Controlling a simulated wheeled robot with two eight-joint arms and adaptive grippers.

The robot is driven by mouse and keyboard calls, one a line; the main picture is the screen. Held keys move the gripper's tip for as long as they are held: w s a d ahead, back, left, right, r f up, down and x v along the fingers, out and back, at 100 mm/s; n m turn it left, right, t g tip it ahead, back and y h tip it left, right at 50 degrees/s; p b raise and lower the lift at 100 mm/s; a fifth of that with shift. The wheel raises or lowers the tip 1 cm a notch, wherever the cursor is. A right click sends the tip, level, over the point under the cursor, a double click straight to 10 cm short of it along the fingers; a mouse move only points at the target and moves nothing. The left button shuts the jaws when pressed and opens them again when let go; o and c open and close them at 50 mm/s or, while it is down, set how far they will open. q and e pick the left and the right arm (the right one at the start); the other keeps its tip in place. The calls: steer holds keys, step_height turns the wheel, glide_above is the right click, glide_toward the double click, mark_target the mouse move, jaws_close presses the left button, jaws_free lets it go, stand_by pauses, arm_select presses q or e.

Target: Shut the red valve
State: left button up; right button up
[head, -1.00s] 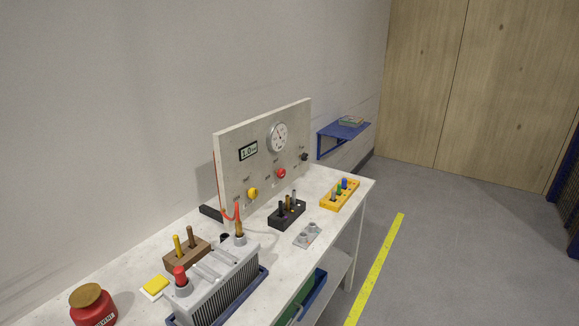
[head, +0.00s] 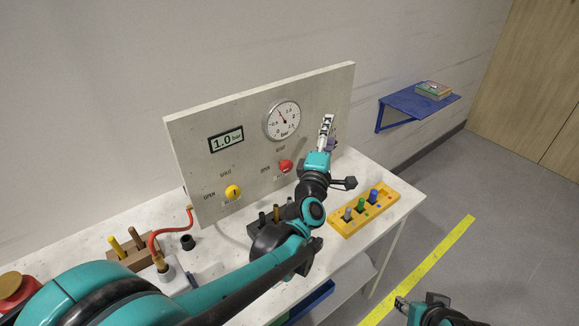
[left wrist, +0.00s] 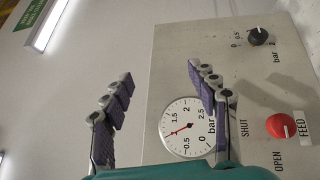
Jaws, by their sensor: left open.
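The red valve (head: 285,166) is a round red knob on the upright grey panel (head: 190,150). It has OPEN and SHUT marks and a FEED label. In the left wrist view the red knob (left wrist: 281,126) is at the right, outside the fingers; I cannot tell its exact setting. My left gripper (head: 327,121) points up in front of the panel's right part, right of and above the red knob, touching nothing I can see. In the left wrist view its two fingers (left wrist: 160,75) are apart and empty. My right gripper (head: 402,304) shows partly at the bottom edge, low over the floor.
A yellow knob (head: 233,191), a dial gauge (head: 283,120), a 1.0 bar display (head: 226,140) and a black knob (left wrist: 260,36) share the panel. A yellow block with coloured pegs (head: 345,225) stands on the bench at right. My left arm covers much of the bench.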

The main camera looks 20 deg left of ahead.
arm_select(q)
steer(key=w+a+n+y, duration=0.1)
steer(key=w+n+y, duration=0.2)
steer(key=n, duration=0.3)
steer(key=n+g+y+p, duration=0.2)
steer(key=n+g+y, duration=0.75)
steer(key=n, duration=0.95)
glide_toward(288, 169)
steer(key=w+a+f+t+y, duration=0.1)
steer(key=w+f+t+y, duration=0.1)
steer(key=shift+g, duration=0.35)
steer(key=b+x, duration=0.1)
steer(key=x, duration=0.5)
steer(key=shift+s+a+f+b, duration=0.1)
steer(key=shift+s+a+b, duration=0.1)
steer(key=shift+a+b, duration=0.15)
steer(key=shift+w+a+h, duration=0.25)
steer(key=shift+w+a, duration=0.1)
steer(key=shift+w, duration=0.05)
steer(key=c, duration=1.1)
